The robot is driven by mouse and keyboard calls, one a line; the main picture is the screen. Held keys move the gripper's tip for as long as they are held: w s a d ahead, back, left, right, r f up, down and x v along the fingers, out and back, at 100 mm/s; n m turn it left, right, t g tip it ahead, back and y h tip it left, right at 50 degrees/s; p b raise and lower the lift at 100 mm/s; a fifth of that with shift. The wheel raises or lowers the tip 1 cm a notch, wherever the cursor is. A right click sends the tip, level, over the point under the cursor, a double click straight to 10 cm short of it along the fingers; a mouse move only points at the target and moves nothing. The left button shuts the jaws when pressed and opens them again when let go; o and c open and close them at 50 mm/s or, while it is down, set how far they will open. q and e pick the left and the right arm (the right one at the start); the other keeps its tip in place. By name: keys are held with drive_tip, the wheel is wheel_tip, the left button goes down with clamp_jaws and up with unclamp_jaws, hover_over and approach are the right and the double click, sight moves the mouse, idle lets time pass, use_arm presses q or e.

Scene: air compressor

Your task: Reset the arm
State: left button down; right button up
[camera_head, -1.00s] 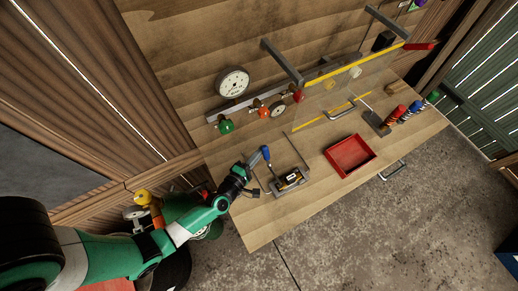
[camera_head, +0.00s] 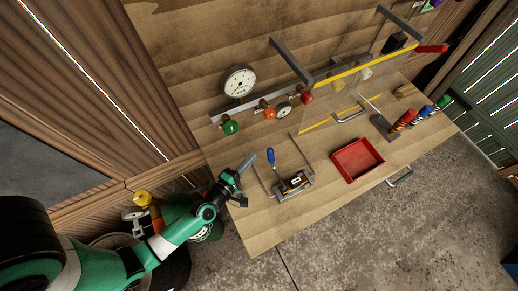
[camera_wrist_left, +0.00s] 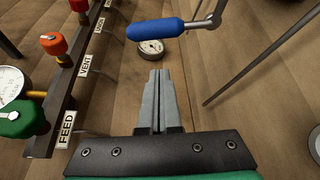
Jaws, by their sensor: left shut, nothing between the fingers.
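My left gripper (camera_head: 243,166) is at the left edge of the workbench, shut and empty. In the left wrist view its two fingers (camera_wrist_left: 160,100) lie together, with nothing between them. A blue-handled lever (camera_head: 271,157) stands up from a small dark device (camera_head: 294,184) on the bench, to the right of the gripper and apart from it. In the left wrist view the blue handle (camera_wrist_left: 155,29) shows just beyond the fingertips. My right gripper is not in view.
A gauge (camera_head: 239,82) and green, orange and red knobs (camera_head: 231,127) line a rail labelled FEED and VENT. A clear panel with yellow edges (camera_head: 360,66) stands to the right. A red tray (camera_head: 357,159) and several coloured-handled tools (camera_head: 404,120) are on the bench. Bare wood lies in front.

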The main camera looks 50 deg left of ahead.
use_arm(q)
drive_tip(key=v, duration=0.3)
drive_tip(key=shift+s+d+r, duration=0.1)
drive_tip(key=shift+s+r, duration=0.05)
drive_tip(key=shift+s, duration=0.2)
